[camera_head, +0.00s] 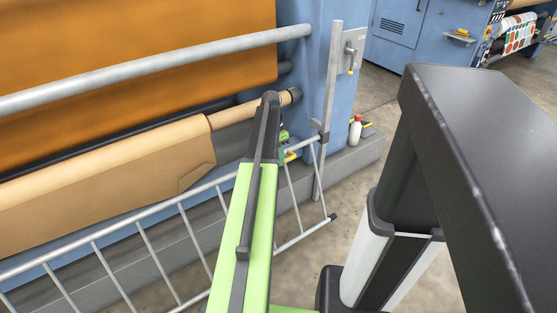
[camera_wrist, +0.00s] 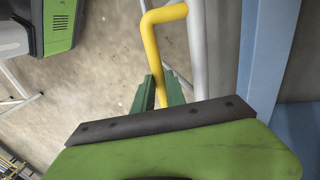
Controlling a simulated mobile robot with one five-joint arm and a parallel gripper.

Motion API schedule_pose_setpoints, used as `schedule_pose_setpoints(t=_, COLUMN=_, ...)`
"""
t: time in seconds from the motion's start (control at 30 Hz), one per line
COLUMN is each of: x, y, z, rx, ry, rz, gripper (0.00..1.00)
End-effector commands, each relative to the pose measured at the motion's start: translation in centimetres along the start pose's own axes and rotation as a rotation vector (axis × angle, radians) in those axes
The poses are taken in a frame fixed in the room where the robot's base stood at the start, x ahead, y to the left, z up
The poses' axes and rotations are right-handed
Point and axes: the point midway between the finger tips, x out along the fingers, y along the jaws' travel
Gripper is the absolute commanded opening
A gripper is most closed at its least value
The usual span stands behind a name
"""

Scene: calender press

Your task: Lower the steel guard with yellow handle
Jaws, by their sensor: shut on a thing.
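The steel guard (camera_head: 90,237) is a barred grey rail along the front of the press. Its right end meets an upright steel post (camera_head: 330,85) at a small bracket, well below the top of the post. The yellow handle (camera_head: 291,157) shows only partly beside my arm. In the wrist view the bent yellow handle (camera_wrist: 152,45) joins a grey steel tube (camera_wrist: 197,50). My gripper (camera_wrist: 160,92) has its green fingers on either side of the handle's lower part, shut on it. In the head view my arm mostly hides the gripper.
A brown roll (camera_head: 110,180) and an orange sheet (camera_head: 130,40) lie behind the guard. A latch lever (camera_head: 350,60) with a yellow tip is on a plate beside the post. A white bottle (camera_head: 355,130) stands on the grey plinth.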

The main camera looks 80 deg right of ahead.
Motion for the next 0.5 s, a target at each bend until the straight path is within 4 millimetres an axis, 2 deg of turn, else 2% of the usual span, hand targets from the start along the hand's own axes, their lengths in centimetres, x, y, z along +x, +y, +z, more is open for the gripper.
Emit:
schedule_pose_setpoints(t=0.03, x=1.8, y=-0.2, z=0.0, rx=0.001, ry=-0.001, rz=0.002, gripper=0.0)
schedule_pose_setpoints(t=0.13, x=3.1, y=-0.5, z=0.0, rx=0.001, ry=-0.001, rz=0.002, gripper=0.0)
schedule_pose_setpoints(t=0.47, x=2.9, y=-0.5, z=0.0, rx=0.001, ry=-0.001, rz=0.003, gripper=0.0)
schedule_pose_setpoints(t=0.5, x=2.9, y=-0.5, z=0.0, rx=0.001, ry=-0.001, rz=0.003, gripper=0.21)
